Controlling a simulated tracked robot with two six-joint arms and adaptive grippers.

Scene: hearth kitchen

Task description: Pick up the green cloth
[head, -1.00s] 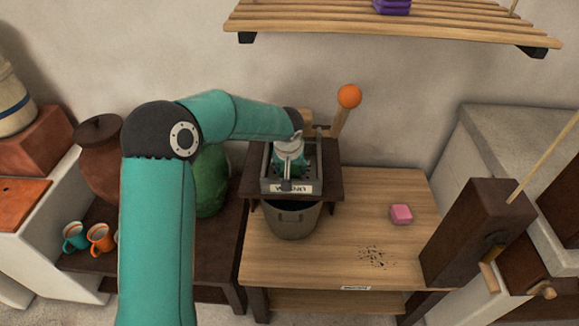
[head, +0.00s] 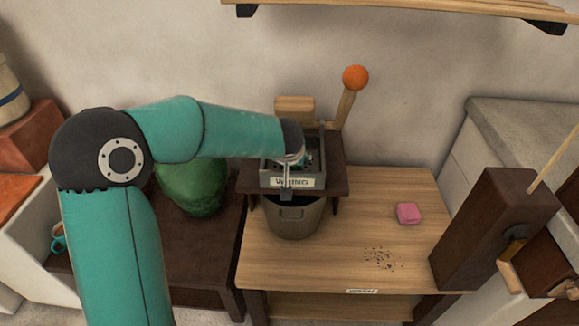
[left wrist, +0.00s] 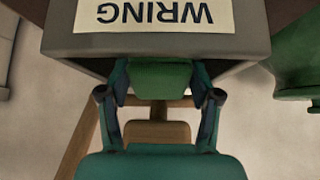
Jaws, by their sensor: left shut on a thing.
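In the left wrist view a small dark green piece, which looks like the green cloth (left wrist: 160,78), sits between the fingers of my left gripper (left wrist: 160,95), which is shut on it. A grey box wall with a WRING label (left wrist: 152,14) is right by the fingertips. In the head view my left wrist is over the grey tray (head: 291,182) of the wringer stand, and the arm hides most of the tray's inside and the cloth. My right gripper is not in view.
A grey bucket (head: 293,219) stands under the wringer stand. An orange-knobbed lever (head: 355,77) rises behind it. A pink block (head: 408,213) and dark crumbs (head: 382,258) lie on the wooden table (head: 340,225). A green jar (head: 190,188) stands left; a slatted shelf (head: 400,8) hangs above.

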